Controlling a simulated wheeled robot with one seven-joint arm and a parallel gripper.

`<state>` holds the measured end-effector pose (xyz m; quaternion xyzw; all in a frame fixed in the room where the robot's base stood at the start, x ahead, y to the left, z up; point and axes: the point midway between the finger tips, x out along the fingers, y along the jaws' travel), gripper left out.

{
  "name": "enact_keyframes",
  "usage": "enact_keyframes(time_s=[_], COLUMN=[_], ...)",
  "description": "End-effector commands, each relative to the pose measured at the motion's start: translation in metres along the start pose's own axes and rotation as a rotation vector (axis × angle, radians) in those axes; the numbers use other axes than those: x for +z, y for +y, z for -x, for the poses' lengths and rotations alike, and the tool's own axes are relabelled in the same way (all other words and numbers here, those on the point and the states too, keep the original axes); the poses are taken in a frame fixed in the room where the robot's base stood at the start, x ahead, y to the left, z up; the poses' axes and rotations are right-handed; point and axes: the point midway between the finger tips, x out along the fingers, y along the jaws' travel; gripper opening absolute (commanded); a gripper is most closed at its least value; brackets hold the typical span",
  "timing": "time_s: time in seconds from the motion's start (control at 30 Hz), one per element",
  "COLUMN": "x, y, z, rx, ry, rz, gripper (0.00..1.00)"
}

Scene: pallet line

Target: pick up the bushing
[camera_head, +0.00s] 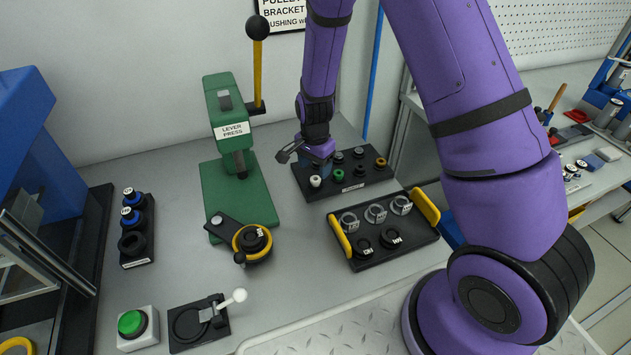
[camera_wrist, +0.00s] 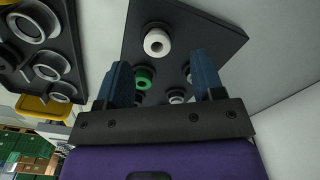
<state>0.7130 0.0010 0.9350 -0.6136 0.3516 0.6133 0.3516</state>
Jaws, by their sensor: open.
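Several bushings stand on a black holder board (camera_head: 351,186) at the back of the bench. A white bushing (camera_head: 315,181) is at its front left, a green bushing (camera_head: 338,175) beside it, and a brown one (camera_head: 380,162) at the right. My gripper (camera_head: 318,167) is above the left part of the board, partly hidden by my wrist. In the wrist view my gripper (camera_wrist: 162,70) is open and empty. The white bushing (camera_wrist: 156,42) shows beyond the fingertips, and the green bushing (camera_wrist: 143,78) is beside one finger. Other bushings are partly hidden there.
A green lever press (camera_head: 240,190) stands left of the board. A black tray (camera_head: 385,256) with yellow handles holds several ring parts in front. A toggle fixture (camera_head: 198,322), a green button (camera_head: 131,322) and a small black rack (camera_head: 137,240) are at left. Bare bench lies mid-front.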

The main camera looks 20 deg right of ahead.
Motion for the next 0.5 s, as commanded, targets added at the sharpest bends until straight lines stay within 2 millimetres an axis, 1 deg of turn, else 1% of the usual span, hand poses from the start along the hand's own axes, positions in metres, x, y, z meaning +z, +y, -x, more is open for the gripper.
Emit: enact_keyframes(time_s=[0.1, 0.2, 0.33, 0.5], x=[0.001, 0.001, 0.001, 0.001], y=[0.004, 0.004, 0.003, 0.003], z=[-0.019, -0.032, -0.041, -0.042], rx=[0.004, 0.003, 0.001, 0.000], ry=[-0.002, -0.002, -0.001, -0.001], rz=[-0.001, -0.001, 0.000, 0.001], gripper=[0.62, 0.62, 0.62, 0.62])
